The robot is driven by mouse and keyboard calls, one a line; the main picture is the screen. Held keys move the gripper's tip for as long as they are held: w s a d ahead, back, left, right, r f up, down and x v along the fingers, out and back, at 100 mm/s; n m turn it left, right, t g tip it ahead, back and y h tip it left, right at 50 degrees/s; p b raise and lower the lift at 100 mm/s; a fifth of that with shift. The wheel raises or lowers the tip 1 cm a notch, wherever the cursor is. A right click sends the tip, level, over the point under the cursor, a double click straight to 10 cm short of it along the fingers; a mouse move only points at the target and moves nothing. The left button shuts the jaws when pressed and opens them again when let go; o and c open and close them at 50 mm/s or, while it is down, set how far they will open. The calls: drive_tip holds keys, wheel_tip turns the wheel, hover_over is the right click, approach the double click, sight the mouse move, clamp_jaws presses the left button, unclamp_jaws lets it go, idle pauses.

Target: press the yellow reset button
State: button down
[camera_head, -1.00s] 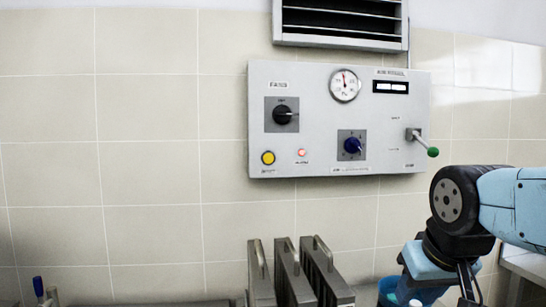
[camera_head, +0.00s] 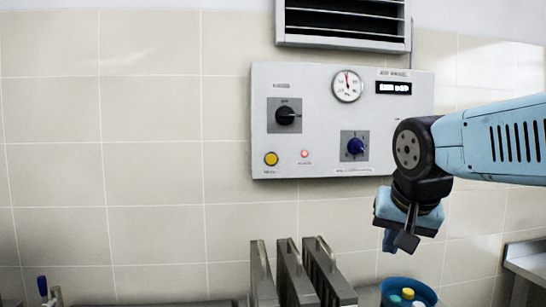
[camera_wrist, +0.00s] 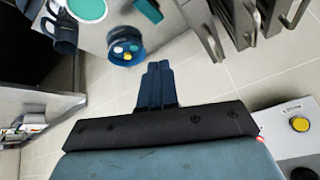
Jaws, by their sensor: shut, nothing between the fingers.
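The yellow reset button (camera_head: 271,158) is at the lower left of the white control panel (camera_head: 319,99) on the tiled wall. A small lit red lamp (camera_head: 304,153) is just right of it. The button also shows at the right edge of the wrist view (camera_wrist: 299,124). My gripper (camera_head: 392,240) is right of the button and lower, apart from the panel. In the wrist view its two fingers (camera_wrist: 158,85) are together with nothing between them. My arm hides the panel's lower right part and the green-tipped lever.
A vent (camera_head: 343,22) is above the panel. Several upright grey metal pieces with handles (camera_head: 290,272) stand below it. A blue container (camera_head: 424,288) with coloured round items is below my gripper. The wall left of the panel is bare.

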drive_tip(key=w+a+r+m+t, duration=0.1)
drive_tip(key=w+a+r+m, duration=0.5)
drive_tip(key=a+r, duration=0.3)
drive_tip(key=w+a+r+m+t+y, duration=0.1)
drive_tip(key=w+a+r+m, duration=0.5)
drive_tip(key=w+a+r, duration=0.3)
drive_tip(key=shift+w+a+r+m+t+y, duration=0.35)
drive_tip(key=shift+a+r, duration=0.3)
drive_tip(key=shift+a, duration=0.35)
approach(272, 163)
wheel_tip(272, 163, down, 4)
drive_tip(key=w, duration=0.2)
drive_tip(key=shift+w+a+f, duration=0.15)
drive_tip(key=shift+w+a, duration=0.2)
drive_tip(key=shift+w, duration=0.75)
